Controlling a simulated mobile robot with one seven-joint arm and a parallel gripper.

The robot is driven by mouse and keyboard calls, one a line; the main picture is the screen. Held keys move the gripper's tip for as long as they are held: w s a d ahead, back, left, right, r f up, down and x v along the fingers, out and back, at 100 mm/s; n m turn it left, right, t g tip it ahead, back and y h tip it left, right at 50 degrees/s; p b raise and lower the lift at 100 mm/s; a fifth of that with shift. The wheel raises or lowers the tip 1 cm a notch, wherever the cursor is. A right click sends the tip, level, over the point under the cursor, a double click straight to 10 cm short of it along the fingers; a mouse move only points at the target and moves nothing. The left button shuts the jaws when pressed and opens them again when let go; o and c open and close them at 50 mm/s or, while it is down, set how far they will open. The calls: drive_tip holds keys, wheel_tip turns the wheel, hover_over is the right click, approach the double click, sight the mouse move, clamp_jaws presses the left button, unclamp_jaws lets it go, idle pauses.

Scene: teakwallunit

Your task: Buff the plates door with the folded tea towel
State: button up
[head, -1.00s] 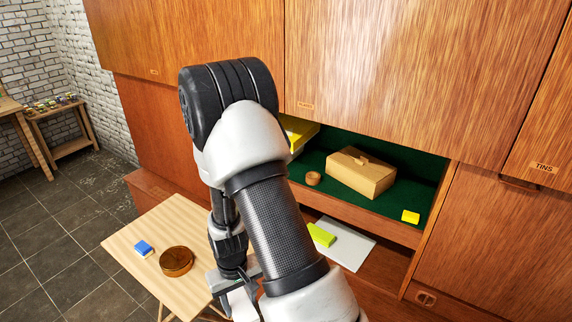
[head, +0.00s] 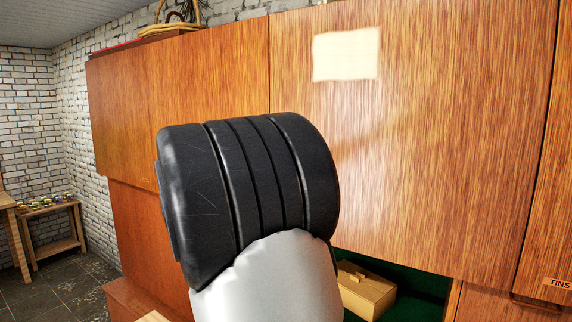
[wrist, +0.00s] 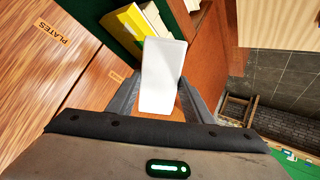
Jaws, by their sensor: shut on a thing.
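The plates door (head: 430,130) is the large wood-grained door at upper centre right in the head view, and it is closed. Its PLATES label shows on the door in the wrist view (wrist: 52,34). My gripper (wrist: 160,88) is shut on a white folded tea towel (wrist: 163,62), which sticks out beyond the fingertips. The towel appears apart from the door face, which lies to its left in the wrist view. My arm hides the gripper and towel in the head view.
A bright pale patch (head: 346,54) shows high on the plates door; I cannot tell what it is. Below is a green-lined niche with a wooden box (head: 364,290). A yellow item (wrist: 130,27) lies beyond the towel. The tins door (head: 550,210) is at right.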

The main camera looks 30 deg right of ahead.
drive_tip(key=s+d+r+m+h, duration=0.2)
drive_tip(key=d+r+h, duration=0.15)
drive_tip(key=r, duration=0.85)
drive_tip(key=s+d+r+m+h, duration=0.2)
drive_tip(key=d+r+h, duration=0.15)
drive_tip(key=r, duration=0.95)
drive_tip(key=s+d+r+m+g+h+b, duration=0.1)
drive_tip(key=s+d+r+h, duration=0.1)
drive_tip(key=s+r, duration=0.5)
drive_tip(key=s+d+r+m+g+h, duration=0.1)
drive_tip(key=s+d+r+m+h, duration=0.15)
drive_tip(key=r, duration=0.75)
drive_tip(key=shift+n+y, duration=0.45)
drive_tip(key=shift+s+p+x, duration=0.1)
drive_tip(key=shift+p+x, duration=0.85)
drive_tip(key=shift+x, duration=0.45)
drive_tip(key=shift+s+p+x, duration=0.15)
drive_tip(key=shift+p+x, duration=0.8)
drive_tip(key=shift+x, duration=0.45)
drive_tip(key=shift+d, duration=0.1)
drive_tip(key=shift+x, duration=0.9)
drive_tip(key=shift+s, duration=0.1)
